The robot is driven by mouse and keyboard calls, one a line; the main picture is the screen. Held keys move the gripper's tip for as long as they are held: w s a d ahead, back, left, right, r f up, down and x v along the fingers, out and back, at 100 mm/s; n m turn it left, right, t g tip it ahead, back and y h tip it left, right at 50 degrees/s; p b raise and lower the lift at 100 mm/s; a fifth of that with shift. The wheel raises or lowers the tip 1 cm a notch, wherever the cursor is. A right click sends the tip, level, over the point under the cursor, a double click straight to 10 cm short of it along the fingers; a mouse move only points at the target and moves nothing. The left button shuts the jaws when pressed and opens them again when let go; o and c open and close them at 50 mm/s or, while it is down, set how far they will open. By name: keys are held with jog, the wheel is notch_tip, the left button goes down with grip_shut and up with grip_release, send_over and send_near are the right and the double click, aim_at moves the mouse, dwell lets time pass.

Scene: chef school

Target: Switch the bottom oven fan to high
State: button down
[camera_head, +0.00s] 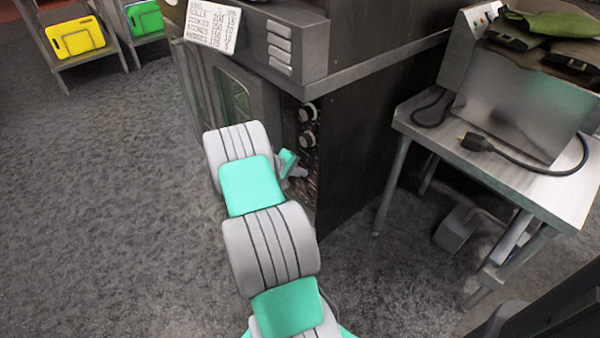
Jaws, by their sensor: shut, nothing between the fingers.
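The dark oven (352,135) stands in the middle of the camera_head view. Its narrow control panel (293,122) is on the front right edge and carries two round grey knobs, an upper one (308,112) and a lower one (307,139). My gripper (300,172) is shut and empty at the lower part of this panel, below the lower knob. My arm hides part of the gripper and the oven's lower front. The fan switch is too small or hidden to make out. I cannot tell whether the fingers touch the panel.
A metal table (420,125) with a steel appliance (515,105) and a loose black cable stands on the right. A paper chart (212,26) hangs at the oven's upper front. A rack with yellow (75,37) and green boards is at the back left. Floor on the left is clear.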

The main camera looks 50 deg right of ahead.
jog(key=shift+r, duration=0.45)
jog(key=a+f+p+v, duration=0.1)
jog(key=p+v, duration=0.2)
jog(key=v, duration=1)
jog(key=shift+w+a, duration=0.2)
jog(key=shift+a, duration=0.05)
jog(key=shift+f, duration=0.1)
